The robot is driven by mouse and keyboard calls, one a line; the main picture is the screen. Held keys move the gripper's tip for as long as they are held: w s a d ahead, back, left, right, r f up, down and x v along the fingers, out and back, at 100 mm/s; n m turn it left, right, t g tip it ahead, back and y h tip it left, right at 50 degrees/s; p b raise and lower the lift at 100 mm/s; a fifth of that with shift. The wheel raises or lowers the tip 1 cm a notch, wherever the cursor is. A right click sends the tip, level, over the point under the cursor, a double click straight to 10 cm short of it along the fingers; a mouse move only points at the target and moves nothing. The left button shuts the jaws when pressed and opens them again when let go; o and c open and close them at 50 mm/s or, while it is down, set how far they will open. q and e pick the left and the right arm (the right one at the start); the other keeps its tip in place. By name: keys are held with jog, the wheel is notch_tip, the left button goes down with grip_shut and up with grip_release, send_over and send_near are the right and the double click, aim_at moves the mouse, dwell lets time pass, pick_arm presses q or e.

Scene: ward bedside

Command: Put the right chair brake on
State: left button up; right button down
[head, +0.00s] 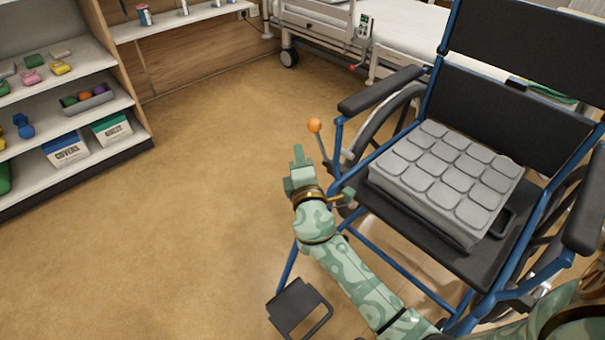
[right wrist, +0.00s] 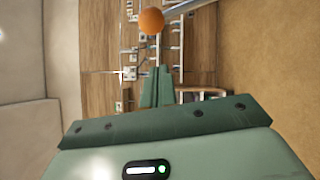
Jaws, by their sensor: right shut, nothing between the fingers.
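The wheelchair has a blue frame and black seat (head: 358,188). Its brake lever, with an orange ball knob (head: 315,125), stands beside the wheel on the picture's left side of the chair. My right gripper (head: 298,152) is shut and empty, just below and left of the knob in the head view, apart from it. In the right wrist view the shut fingers (right wrist: 157,75) point up the picture, and the orange knob (right wrist: 151,21) shows beyond their tips, with its grey rod running to the upper right. My left gripper is not in view.
A grey padded cushion (head: 445,180) lies on the seat. The near armrest (head: 380,90) is close to the lever, and a footrest (head: 299,307) sticks out below. A bed (head: 400,30) stands behind and shelves (head: 70,130) stand at left. The floor between is clear.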

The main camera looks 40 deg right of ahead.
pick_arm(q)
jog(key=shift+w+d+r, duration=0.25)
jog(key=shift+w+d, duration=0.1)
pick_arm(e)
jog(key=d, duration=0.1)
jog(key=w+d, duration=0.1)
jog(key=w+d+r, duration=0.1)
jog(key=d, duration=0.1)
jog(key=shift+w+d, duration=0.1)
